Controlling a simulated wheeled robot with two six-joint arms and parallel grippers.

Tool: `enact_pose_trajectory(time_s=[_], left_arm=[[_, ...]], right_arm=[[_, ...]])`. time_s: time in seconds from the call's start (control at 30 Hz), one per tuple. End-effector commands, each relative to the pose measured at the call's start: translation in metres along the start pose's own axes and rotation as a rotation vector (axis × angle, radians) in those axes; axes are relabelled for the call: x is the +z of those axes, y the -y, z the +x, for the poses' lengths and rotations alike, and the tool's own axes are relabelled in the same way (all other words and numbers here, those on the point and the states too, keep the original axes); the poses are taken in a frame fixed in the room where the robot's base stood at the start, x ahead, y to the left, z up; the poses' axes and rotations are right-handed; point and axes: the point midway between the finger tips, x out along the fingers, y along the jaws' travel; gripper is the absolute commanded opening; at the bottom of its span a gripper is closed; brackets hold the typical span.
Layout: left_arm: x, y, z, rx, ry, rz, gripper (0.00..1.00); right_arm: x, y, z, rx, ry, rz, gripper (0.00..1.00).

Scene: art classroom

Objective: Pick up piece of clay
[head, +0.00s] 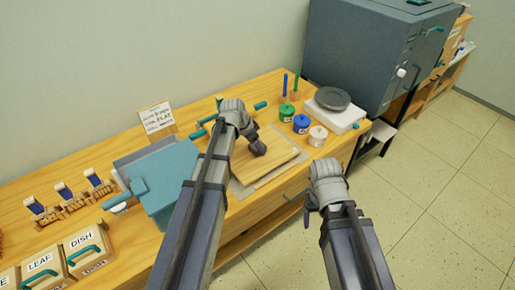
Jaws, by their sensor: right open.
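A small dark purplish-grey lump, which looks like the piece of clay (258,149), lies on the wooden board (284,156) on the table. My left gripper (245,125) is over the board, just behind and beside the lump. Its fingers are hard to make out, and I cannot tell whether it touches the clay. My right gripper (312,200) is open and empty, beyond the table's front edge to the right of the board.
A blue-grey slab machine (166,185) stands left of the board. Green, blue and white jars (302,124) and a white scale (335,116) stand to the right. Labelled boxes (88,246) and stamps sit at left. A kiln (372,50) stands behind right.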

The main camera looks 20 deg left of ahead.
Motion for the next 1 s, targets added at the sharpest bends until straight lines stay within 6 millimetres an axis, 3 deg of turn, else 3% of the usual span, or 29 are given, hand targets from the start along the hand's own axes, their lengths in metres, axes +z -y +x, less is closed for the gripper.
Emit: enact_pose_trajectory(time_s=[0.47,0.67,1.0], left_arm=[[-0.003,0.000,-0.008,0.000,0.000,0.000,0.00],[-0.011,0.000,-0.027,0.000,0.000,0.000,0.00],[-0.032,0.000,-0.076,0.000,0.000,0.000,0.00]], right_arm=[[0.001,-0.001,-0.008,0.000,0.000,0.000,0.74],[0.002,-0.003,-0.029,0.000,0.000,0.000,0.74],[0.005,-0.008,-0.082,0.000,0.000,0.000,0.74]])
